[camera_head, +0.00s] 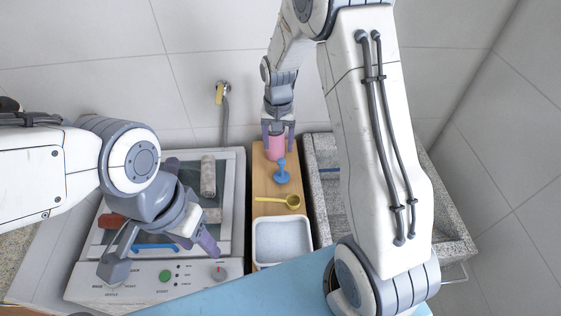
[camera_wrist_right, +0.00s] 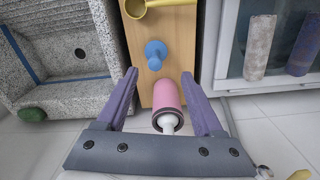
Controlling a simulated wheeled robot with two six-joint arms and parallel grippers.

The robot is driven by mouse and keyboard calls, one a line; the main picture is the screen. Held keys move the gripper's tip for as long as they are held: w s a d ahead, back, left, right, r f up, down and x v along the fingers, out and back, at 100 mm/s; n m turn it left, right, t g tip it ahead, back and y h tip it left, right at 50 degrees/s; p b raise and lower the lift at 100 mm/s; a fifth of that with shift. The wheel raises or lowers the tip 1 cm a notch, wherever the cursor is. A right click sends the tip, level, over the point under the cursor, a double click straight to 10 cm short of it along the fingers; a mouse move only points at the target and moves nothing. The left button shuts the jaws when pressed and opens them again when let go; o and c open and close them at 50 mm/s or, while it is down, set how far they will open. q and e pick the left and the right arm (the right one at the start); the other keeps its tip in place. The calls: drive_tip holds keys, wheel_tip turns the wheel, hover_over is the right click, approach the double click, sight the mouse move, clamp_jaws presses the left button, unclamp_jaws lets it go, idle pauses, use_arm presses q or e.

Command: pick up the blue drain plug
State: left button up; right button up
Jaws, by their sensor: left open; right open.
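The blue drain plug (camera_head: 282,173) stands on a wooden board (camera_head: 264,190), between a pink bottle (camera_head: 276,147) and a yellow scoop (camera_head: 291,201). It also shows in the right wrist view (camera_wrist_right: 155,52), beyond the bottle. My right gripper (camera_head: 278,140) is open, with its fingers on either side of the pink bottle; in the right wrist view the bottle (camera_wrist_right: 167,97) lies between the open fingers (camera_wrist_right: 160,85), with gaps at both sides. The plug is just past the fingertips.
A white tray (camera_head: 282,222) sits at the near end of the board. A speckled stone sink (camera_head: 322,150) is on the right. An appliance with knobs (camera_head: 150,280) and several rolls on top is on the left. A tap (camera_head: 223,92) is on the wall behind.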

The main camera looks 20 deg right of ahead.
sight(282, 160)
drive_tip(key=shift+w+d+f+m+p, duration=0.2)
drive_tip(key=shift+w+d+f, duration=0.05)
drive_tip(key=shift+d+f, duration=0.25)
drive_tip(key=shift+w+d+f+m+p, duration=0.2)
drive_tip(key=shift+d+f, duration=0.15)
drive_tip(key=shift+d, duration=0.25)
wheel_tip(282, 160, down, 4)
drive_tip(key=shift+f+p, duration=0.2)
drive_tip(key=shift+p, duration=0.25)
drive_tip(key=shift+a+f+p, duration=0.15)
drive_tip(key=shift+f+p, duration=0.3)
drive_tip(key=shift+f, duration=0.05)
drive_tip(key=f+p, duration=0.1)
drive_tip(key=f, duration=0.2)
drive_tip(key=shift+w+a+f+p, duration=0.1)
drive_tip(key=shift+w+a+p, duration=0.1)
drive_tip(key=shift+p, duration=0.15)
drive_tip(key=shift+f, duration=0.6)
clamp_jaws()
